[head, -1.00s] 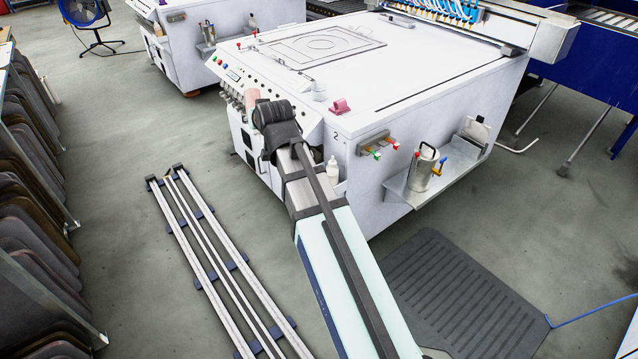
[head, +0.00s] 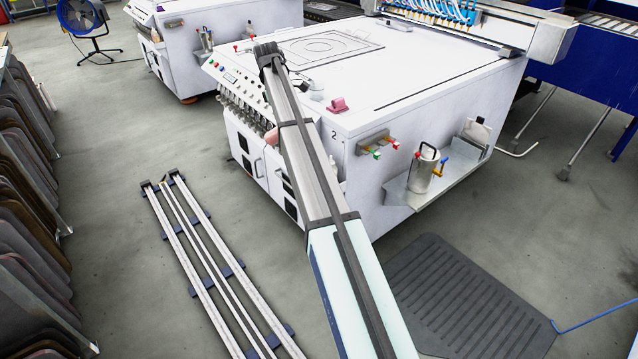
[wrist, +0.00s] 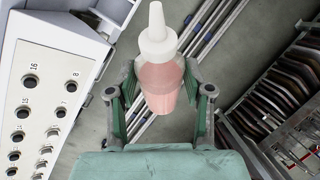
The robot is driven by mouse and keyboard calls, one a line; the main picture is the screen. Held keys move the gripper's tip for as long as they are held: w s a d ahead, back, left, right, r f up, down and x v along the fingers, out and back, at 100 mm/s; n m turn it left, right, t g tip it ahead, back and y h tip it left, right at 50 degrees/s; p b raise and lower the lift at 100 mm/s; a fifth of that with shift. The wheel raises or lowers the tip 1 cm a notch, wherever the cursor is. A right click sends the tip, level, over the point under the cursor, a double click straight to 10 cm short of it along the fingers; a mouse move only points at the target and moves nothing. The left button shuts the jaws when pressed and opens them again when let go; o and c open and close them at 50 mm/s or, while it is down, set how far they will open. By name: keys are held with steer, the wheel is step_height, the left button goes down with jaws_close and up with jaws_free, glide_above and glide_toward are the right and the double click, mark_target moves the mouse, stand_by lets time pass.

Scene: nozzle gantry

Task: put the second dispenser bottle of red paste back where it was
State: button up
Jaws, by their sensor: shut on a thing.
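In the wrist view, a dispenser bottle (wrist: 160,82) with a white nozzle cap and a translucent body of pinkish red paste stands between the fingers of my gripper (wrist: 160,92). The fingers are shut on its body from both sides, and the nozzle points toward the top of the picture. In the head view, a small pink part of the bottle (head: 271,137) shows at the left edge of my arm, in front of the machine's front side. My gripper is hidden behind my arm there. The place where the bottle stood cannot be made out.
The white machine (head: 400,85) marked 2 stands close to my arm. Its panel of numbered knobs (wrist: 35,95) is at left in the wrist view. Floor rails (head: 215,270) lie left of my arm. A side shelf (head: 405,200) carries a metal jug (head: 422,172).

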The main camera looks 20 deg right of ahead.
steer(key=n, duration=0.1)
steer(key=d+h, duration=0.1)
steer(key=n+h, duration=0.1)
steer(key=shift+w+d+f+n, duration=0.15)
steer(key=shift+w+f+n, duration=0.1)
steer(key=shift+f+n, duration=0.05)
steer(key=d+n+t+h+b, duration=0.1)
steer(key=d+n+t+h, duration=0.8)
steer(key=n, duration=0.2)
steer(key=f, duration=0.6)
steer(key=f+b, duration=0.1)
steer(key=f, duration=1.2)
steer(key=shift+s+b, duration=0.25)
steer(key=shift+b, duration=0.05)
steer(key=shift+m, duration=0.3)
steer(key=o, duration=0.5)
steer(key=shift+c, duration=0.2)
